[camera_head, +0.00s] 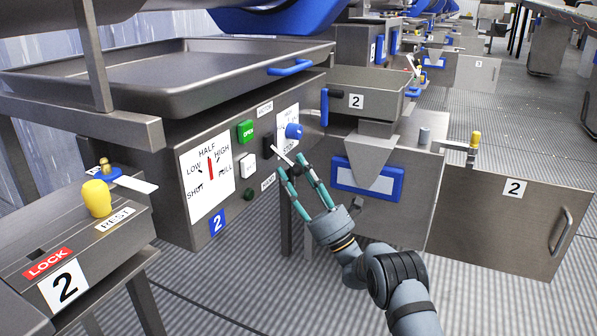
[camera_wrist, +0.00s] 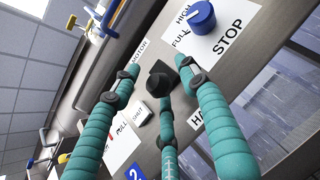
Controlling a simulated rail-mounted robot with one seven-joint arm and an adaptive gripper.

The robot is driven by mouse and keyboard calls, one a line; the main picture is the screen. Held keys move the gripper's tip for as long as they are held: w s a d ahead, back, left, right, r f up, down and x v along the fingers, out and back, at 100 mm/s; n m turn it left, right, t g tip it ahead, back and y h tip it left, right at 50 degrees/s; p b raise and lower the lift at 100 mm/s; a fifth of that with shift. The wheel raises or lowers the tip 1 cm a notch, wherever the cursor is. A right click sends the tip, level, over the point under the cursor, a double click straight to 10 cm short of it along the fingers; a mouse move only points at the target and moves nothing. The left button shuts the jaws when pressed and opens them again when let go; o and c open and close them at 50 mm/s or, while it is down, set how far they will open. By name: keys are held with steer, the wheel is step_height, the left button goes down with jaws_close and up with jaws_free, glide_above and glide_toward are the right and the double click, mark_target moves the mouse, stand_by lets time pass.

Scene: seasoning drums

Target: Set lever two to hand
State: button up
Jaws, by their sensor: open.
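A black lever (camera_head: 268,146) sits on the grey control panel of unit two, between the green button and the blue knob. In the wrist view the lever's black knob (camera_wrist: 160,80) stands between the teal fingers of my gripper (camera_wrist: 150,52). A MOTOR label (camera_wrist: 140,50) is at its upper left and a partly hidden label starting "HA" (camera_wrist: 197,118) is at its lower right. In the head view my gripper (camera_head: 291,166) is open in front of the panel, its fingers spread near the lever. I cannot tell whether any finger touches the lever.
The blue knob (camera_head: 294,131) is close to my fingers on a HIGH/FULL/STOP plate. A green button (camera_head: 245,131), a white button (camera_head: 248,165) and a HALF/LOW/HIGH dial (camera_head: 208,172) are to the left. A hopper (camera_head: 358,93) and metal door (camera_head: 512,215) stand right.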

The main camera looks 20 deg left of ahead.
steer(key=v, duration=1.2)
steer(key=shift+r, duration=0.1)
steer(key=x, duration=1.2)
